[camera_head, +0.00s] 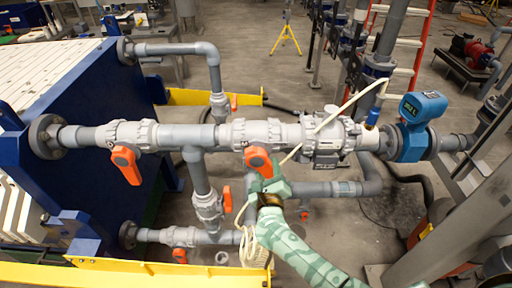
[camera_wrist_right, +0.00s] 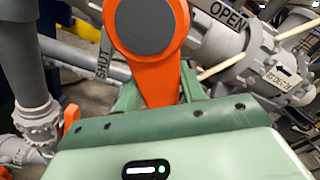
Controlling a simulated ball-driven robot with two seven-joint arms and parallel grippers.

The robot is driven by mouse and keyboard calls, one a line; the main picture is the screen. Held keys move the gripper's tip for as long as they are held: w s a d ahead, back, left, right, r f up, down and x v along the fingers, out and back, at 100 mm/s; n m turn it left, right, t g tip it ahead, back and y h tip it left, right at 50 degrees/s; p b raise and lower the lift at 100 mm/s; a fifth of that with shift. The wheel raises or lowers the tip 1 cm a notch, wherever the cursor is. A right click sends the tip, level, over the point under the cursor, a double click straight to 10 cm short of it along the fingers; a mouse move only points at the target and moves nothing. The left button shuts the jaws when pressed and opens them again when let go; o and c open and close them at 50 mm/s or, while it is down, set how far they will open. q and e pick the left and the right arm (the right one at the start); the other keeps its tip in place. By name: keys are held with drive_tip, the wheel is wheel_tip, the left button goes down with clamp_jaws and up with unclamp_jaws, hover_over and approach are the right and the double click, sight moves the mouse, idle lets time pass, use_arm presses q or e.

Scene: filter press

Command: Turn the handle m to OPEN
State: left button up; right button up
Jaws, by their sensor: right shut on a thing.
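The handle m (camera_head: 258,158) is an orange lever on the grey valve in the middle of the upper horizontal pipe. It points down across the pipe, tilted slightly right. In the right wrist view the handle (camera_wrist_right: 146,45) has a round hub with a dark grey cap. The word OPEN is printed on the pipe to its upper right, and SHUT stands to its left. My right gripper (camera_head: 269,180) is shut on the lever's lower end; its green fingers show on both sides in the wrist view (camera_wrist_right: 160,92). The fingertips are partly hidden. My left gripper is not in view.
A similar orange handle (camera_head: 125,163) hangs on the valve to the left. Smaller orange handles sit on lower pipes. A blue flow meter (camera_head: 412,135) is on the right, and the blue press frame (camera_head: 95,85) on the left. A pale hose (camera_head: 322,122) passes close beside the gripper.

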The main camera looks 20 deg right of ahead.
sight(277, 145)
drive_tip(key=r+n+p, duration=0.1)
drive_tip(key=d+r+n+p, duration=0.1)
drive_tip(key=p, duration=0.1)
drive_tip(key=shift+d+r+n, duration=0.1)
drive_tip(key=shift+n, duration=0.2)
drive_tip(key=shift+d+r+n+p, duration=0.1)
drive_tip(key=shift+d+n+p, duration=0.1)
drive_tip(key=shift+n+p, duration=0.3)
drive_tip(key=n, duration=0.1)
drive_tip(key=r+n, duration=0.1)
drive_tip(key=n, duration=0.2)
drive_tip(key=shift+s+d+r, duration=0.15)
drive_tip(key=shift+d+r, duration=0.15)
drive_tip(key=shift+d, duration=0.1)
wheel_tip(277, 145, up, 2)
drive_tip(key=n, duration=0.4)
drive_tip(key=shift+d, duration=0.1)
drive_tip(key=o, duration=1)
drive_tip(key=shift+o, duration=0.7)
drive_tip(key=shift+s, duration=0.1)
drive_tip(key=shift+s+f, duration=0.2)
drive_tip(key=v, duration=0.7)
drive_tip(key=shift+a, duration=0.3)
drive_tip(key=shift+f, duration=0.1)
